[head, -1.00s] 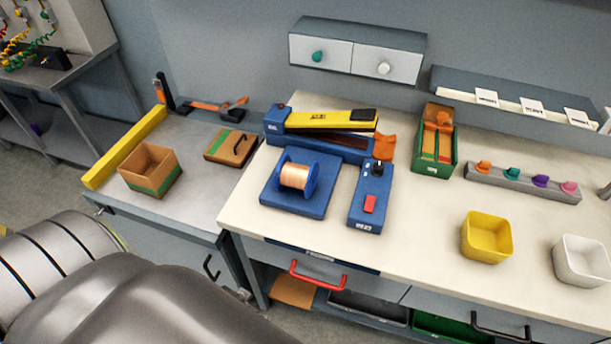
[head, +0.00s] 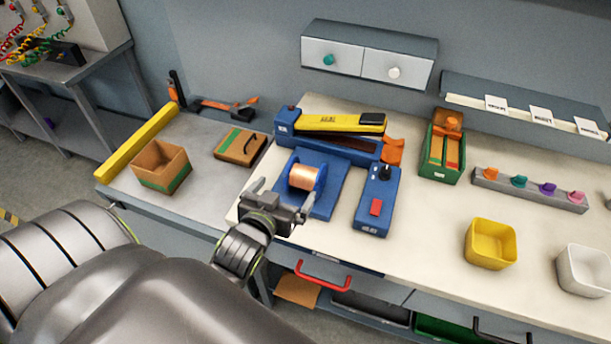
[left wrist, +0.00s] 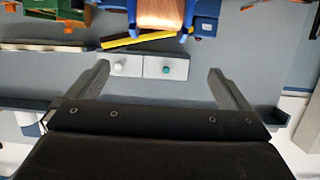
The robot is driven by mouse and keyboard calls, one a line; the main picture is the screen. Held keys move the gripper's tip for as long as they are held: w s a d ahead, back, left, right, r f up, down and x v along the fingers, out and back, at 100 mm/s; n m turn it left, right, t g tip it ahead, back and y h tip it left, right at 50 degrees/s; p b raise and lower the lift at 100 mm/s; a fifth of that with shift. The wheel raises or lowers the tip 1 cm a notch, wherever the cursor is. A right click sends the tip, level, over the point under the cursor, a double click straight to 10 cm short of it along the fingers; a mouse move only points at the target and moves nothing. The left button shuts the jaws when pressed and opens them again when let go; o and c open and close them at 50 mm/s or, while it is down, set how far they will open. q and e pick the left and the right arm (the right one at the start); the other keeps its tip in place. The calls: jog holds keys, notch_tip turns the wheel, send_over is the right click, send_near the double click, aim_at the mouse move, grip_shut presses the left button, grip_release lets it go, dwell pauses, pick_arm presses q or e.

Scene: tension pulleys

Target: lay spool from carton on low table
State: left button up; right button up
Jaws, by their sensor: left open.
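The spool (head: 303,177), copper wire between blue flanges, sits on the blue base plate (head: 325,200) on the workbench, not in the carton. At the top of the left wrist view the spool (left wrist: 160,14) is partly cut off. The open brown carton (head: 162,169) with a green band stands on the low grey table (head: 205,180); I see nothing in it, though its floor is partly hidden. My left gripper (head: 282,194) is open and empty, just in front of the spool; its spread fingers also show in the left wrist view (left wrist: 162,86). My right gripper is out of view.
A blue control box (head: 376,200) and a yellow-topped device (head: 340,123) flank the spool. Yellow (head: 490,244) and white (head: 585,270) bins stand to the right.

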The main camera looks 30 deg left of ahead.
pick_arm(q)
jog(key=p, duration=0.2)
send_near(308, 167)
jog(key=w+a, duration=0.1)
jog(key=w, duration=0.4)
jog(key=shift+w+a+f+p, duration=0.1)
jog(key=shift+w+a+p, duration=0.25)
jog(key=shift+w, duration=0.2)
jog(key=p+x, duration=0.1)
jog(key=x, duration=0.2)
jog(key=shift+d+f, duration=0.1)
jog(key=shift+f, duration=0.05)
jog(key=shift+w+f, duration=0.2)
jog(key=shift+w, duration=0.15)
